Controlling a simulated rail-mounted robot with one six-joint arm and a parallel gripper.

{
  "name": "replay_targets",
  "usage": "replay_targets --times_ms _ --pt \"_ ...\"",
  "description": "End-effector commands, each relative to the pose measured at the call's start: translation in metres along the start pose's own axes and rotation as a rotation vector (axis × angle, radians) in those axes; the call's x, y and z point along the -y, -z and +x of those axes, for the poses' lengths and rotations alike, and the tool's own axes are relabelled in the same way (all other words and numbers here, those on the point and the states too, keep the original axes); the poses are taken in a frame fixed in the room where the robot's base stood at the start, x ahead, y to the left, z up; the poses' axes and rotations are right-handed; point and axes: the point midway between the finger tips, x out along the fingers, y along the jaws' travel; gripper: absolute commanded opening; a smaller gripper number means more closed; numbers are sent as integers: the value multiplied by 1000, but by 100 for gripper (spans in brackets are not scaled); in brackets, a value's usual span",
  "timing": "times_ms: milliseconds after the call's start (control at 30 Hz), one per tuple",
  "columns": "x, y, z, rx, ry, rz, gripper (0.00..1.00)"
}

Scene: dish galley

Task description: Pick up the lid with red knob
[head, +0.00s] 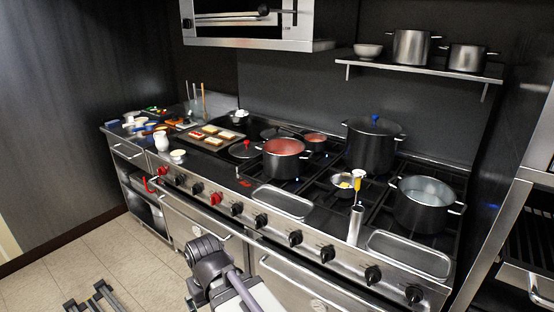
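The lid with red knob (243,152) lies flat on the dark range top, left of the pot with red contents. Its small red knob (247,143) points up, and the lid looks dark and round. My gripper (90,301) is at the bottom left edge of the head view, low over the tiled floor and far from the lid. Its two dark fingers stand apart with nothing visible between them, and its lower part is cut off by the frame.
A pot with red contents (286,158) stands right of the lid. A tray with food (211,137) is at its left. A tall pot (369,148) with a blue-knobbed lid and an open pot (424,204) stand farther right. A shelf (420,66) hangs above.

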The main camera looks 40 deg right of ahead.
Motion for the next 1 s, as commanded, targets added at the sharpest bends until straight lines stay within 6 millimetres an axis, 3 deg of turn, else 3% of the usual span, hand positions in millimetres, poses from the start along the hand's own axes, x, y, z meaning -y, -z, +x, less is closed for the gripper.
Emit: replay_targets --times_ms 467,800,1000 --pt "0 0 0 0 0 0 99" --pt "0 0 0 0 0 0 66" --pt "0 0 0 0 0 0 65"
